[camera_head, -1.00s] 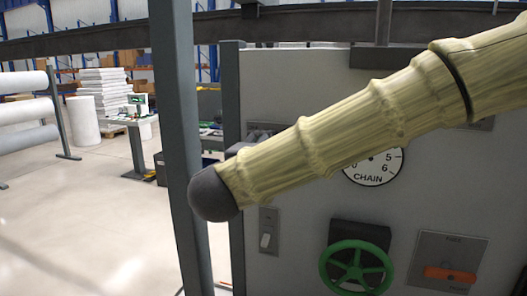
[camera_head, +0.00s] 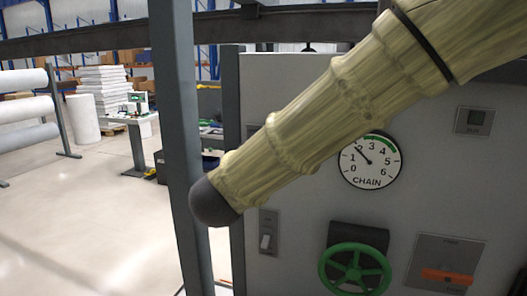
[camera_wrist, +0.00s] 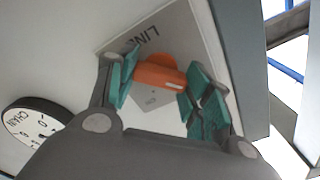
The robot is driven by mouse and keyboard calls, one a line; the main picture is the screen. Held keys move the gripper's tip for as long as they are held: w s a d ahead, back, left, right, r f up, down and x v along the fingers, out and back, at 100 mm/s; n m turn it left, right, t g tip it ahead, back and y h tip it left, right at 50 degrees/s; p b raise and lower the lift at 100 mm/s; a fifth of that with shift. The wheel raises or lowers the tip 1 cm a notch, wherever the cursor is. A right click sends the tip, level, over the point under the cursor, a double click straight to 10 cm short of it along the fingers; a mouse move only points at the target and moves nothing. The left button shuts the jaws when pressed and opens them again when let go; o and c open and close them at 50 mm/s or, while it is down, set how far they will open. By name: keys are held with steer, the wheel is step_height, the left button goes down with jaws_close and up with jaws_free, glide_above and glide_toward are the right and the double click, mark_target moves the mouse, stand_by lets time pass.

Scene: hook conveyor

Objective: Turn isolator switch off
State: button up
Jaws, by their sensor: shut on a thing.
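The isolator switch shows in the wrist view as an orange handle (camera_wrist: 158,72) on a grey plate (camera_wrist: 183,28) that reads "LINE" upside down. A smaller word under the handle is too blurred to read surely. My gripper (camera_wrist: 160,88) has its teal fingers at the two ends of the handle and is shut on it. The handle lies nearly level in the wrist view, slightly tilted. In the head view my arm hides this switch and my gripper.
The panel (camera_head: 300,225) carries a CHAIN dial (camera_head: 370,160), a green handwheel (camera_head: 355,268), a small white switch (camera_head: 265,241) and a second orange-handled switch (camera_head: 447,276). A grey post (camera_head: 180,130) stands close beside my arm. Open floor lies left.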

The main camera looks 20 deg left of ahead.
steer(key=shift+f, duration=0.15)
stand_by(0.3)
steer(key=o, duration=0.9)
steer(key=shift+o, duration=0.6)
steer(key=shift+s, duration=0.15)
steer(key=s, duration=1.1)
steer(key=shift+s+a, duration=0.2)
steer(key=shift+s, duration=0.2)
